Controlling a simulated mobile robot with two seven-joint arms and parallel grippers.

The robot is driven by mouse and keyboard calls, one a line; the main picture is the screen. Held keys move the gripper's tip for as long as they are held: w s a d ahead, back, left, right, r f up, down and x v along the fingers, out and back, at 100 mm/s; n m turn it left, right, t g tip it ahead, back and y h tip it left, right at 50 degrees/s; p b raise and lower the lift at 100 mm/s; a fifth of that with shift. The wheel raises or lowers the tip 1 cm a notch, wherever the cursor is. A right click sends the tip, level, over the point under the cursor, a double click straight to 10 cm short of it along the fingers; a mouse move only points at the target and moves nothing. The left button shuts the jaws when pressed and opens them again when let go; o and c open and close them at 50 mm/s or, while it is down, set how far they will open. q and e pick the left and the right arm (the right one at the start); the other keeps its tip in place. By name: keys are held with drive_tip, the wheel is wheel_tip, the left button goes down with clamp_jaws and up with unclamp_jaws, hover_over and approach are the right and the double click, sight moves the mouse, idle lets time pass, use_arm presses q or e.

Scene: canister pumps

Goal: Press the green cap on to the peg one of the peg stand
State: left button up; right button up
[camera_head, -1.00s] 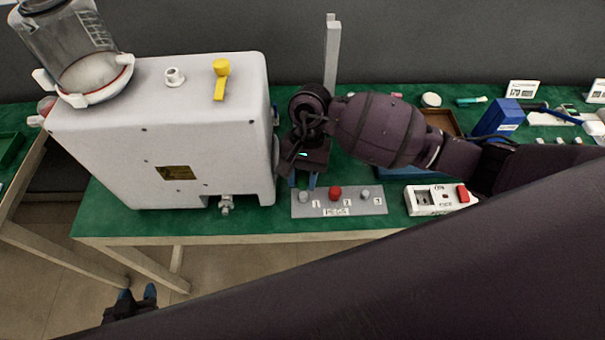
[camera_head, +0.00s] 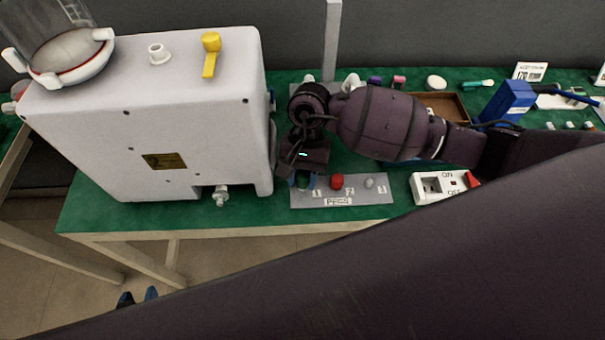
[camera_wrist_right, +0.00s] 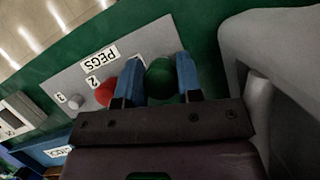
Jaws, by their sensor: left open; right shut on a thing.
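The grey peg stand (camera_head: 320,200) lies on the green table with pegs numbered 1 to 3. The green cap (camera_head: 302,182) is at peg one; it also shows in the right wrist view (camera_wrist_right: 160,82). My right gripper (camera_head: 303,178) points down there, its blue fingers on both sides of the cap in the wrist view (camera_wrist_right: 159,75). Peg one is hidden under the cap, and I cannot tell how far down the cap sits. A red cap (camera_head: 337,181) is on peg two. Peg three (camera_head: 369,183) is bare. My left gripper (camera_head: 138,297) is open and empty, low before the table.
A large white canister machine (camera_head: 150,120) stands close left of my right gripper. A white switch box (camera_head: 440,187) with a red rocker lies right of the stand. Behind are a brown tray (camera_head: 445,106) and a blue box (camera_head: 508,105).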

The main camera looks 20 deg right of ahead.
use_arm(q)
drive_tip(key=shift+s+f+b, duration=0.35)
drive_tip(key=shift+f, duration=0.35)
idle(0.9)
drive_tip(key=shift+s+f+g+b, duration=0.15)
drive_tip(key=shift+s+f+b, duration=0.1)
drive_tip(key=shift+f+b, duration=0.35)
drive_tip(key=shift+s+f+g+b, duration=0.2)
drive_tip(key=shift+f+b, duration=0.1)
drive_tip(key=shift+f, duration=0.45)
use_arm(e)
drive_tip(key=shift+f, duration=1.15)
drive_tip(key=o, duration=1)
drive_tip(key=v, duration=0.2)
drive_tip(key=shift+w+d+r, duration=0.1)
drive_tip(key=shift+w+r, duration=0.05)
drive_tip(key=shift+r, duration=0.25)
use_arm(q)
drive_tip(key=shift+w+r, duration=0.3)
drive_tip(key=shift+r, duration=0.2)
drive_tip(key=shift+w+r, duration=0.3)
drive_tip(key=shift+r, duration=0.2)
use_arm(e)
drive_tip(key=shift+v, duration=3.95)
